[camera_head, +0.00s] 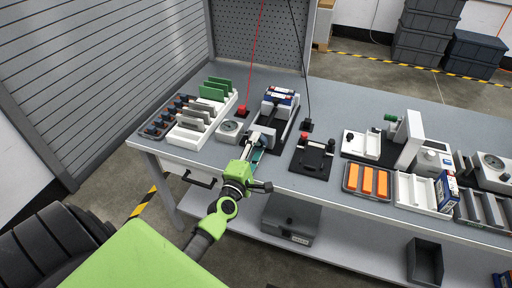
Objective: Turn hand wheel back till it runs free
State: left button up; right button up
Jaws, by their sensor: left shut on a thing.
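My left gripper (259,141) reaches in over the bench's front edge and is shut at the near end of a clamp-like device (284,122) with a dark base and light rails. The hand wheel itself cannot be made out; the gripper covers that end of the device, so the wheel seems to be what the fingers hold. Blue-and-white boxes (281,96) sit at the device's far end. My right gripper is not in view.
A black fixture with a red knob (313,153) and a tray of orange blocks (367,181) stand right. Red and black cables hang behind.

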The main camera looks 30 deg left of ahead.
pick_arm(q)
jog(key=o, duration=1.1)
jog(key=shift+c, duration=0.2)
jog(key=shift+f, duration=0.1)
jog(key=shift+s, duration=0.1)
jog(key=shift+s+d+f, duration=0.15)
jog(key=shift+s, duration=0.3)
jog(key=v, duration=0.5)
jog(key=shift+s, duration=0.4)
jog(key=shift+s+d, duration=0.2)
jog(key=shift+s, duration=0.4)
jog(key=shift+r, duration=0.25)
